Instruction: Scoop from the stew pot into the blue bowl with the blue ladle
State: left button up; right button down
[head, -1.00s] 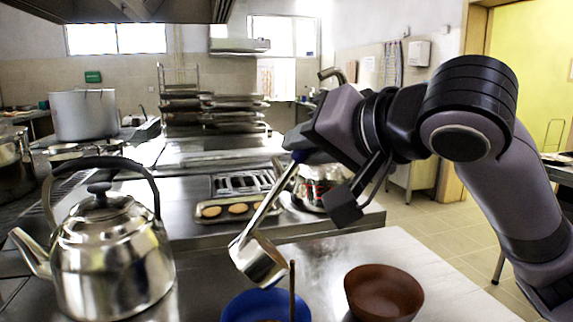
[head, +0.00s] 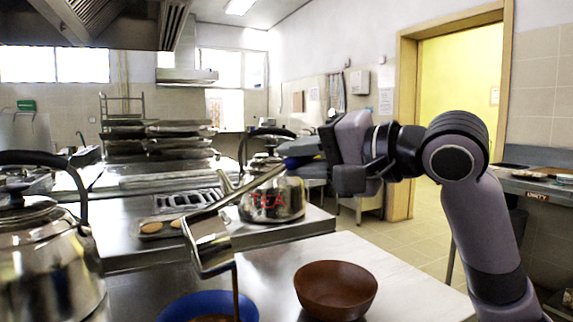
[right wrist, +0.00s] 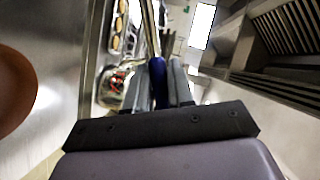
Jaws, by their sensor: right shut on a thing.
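My right gripper (head: 308,153) is shut on the blue handle end of the ladle; in the right wrist view the blue handle (right wrist: 158,82) sits between both fingers. The ladle's metal cup (head: 209,243) hangs tipped over the blue bowl (head: 180,309), above its rim. A thin brown stream (head: 236,290) runs from the cup's lip down to the bowl. Brown stew (head: 215,318) shows in the bowl, which the bottom edge cuts off. No pot that I can identify as the stew pot shows now. My left gripper is not in view.
A brown bowl (head: 336,291) stands right of the blue bowl on the pale counter (head: 400,270). A steel kettle (head: 45,265) stands at the left. A pot marked TEA (head: 270,200) and a tray of round food (head: 155,228) are behind the ladle.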

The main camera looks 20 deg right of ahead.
pick_arm(q)
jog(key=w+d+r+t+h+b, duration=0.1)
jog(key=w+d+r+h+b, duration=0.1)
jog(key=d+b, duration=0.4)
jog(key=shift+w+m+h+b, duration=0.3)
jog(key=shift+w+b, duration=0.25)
jog(key=shift+b, duration=0.15)
pick_arm(e)
jog(key=d+f+m+t+y, duration=0.1)
jog(key=d+f+m, duration=0.4)
jog(key=f, duration=0.2)
jog(key=shift+w+f+t, duration=0.15)
jog(key=shift+w+t, duration=0.15)
jog(key=shift+t, duration=0.1)
jog(key=shift+d+m+y, duration=0.1)
jog(key=shift+m+y, duration=0.2)
jog(key=shift+f, duration=0.1)
dwell(0.4)
jog(key=shift+d+f+m+t, duration=0.15)
jog(key=shift+f+m+t, duration=0.5)
jog(key=shift+f+m, duration=1.25)
jog(key=shift+d+f+m+t, duration=0.15)
jog(key=shift+f+m+t, duration=0.5)
jog(key=shift+f+m, duration=1.2)
jog(key=shift+f+n, duration=0.5)
jog(key=shift+n, duration=0.05)
jog(key=shift+r, duration=0.1)
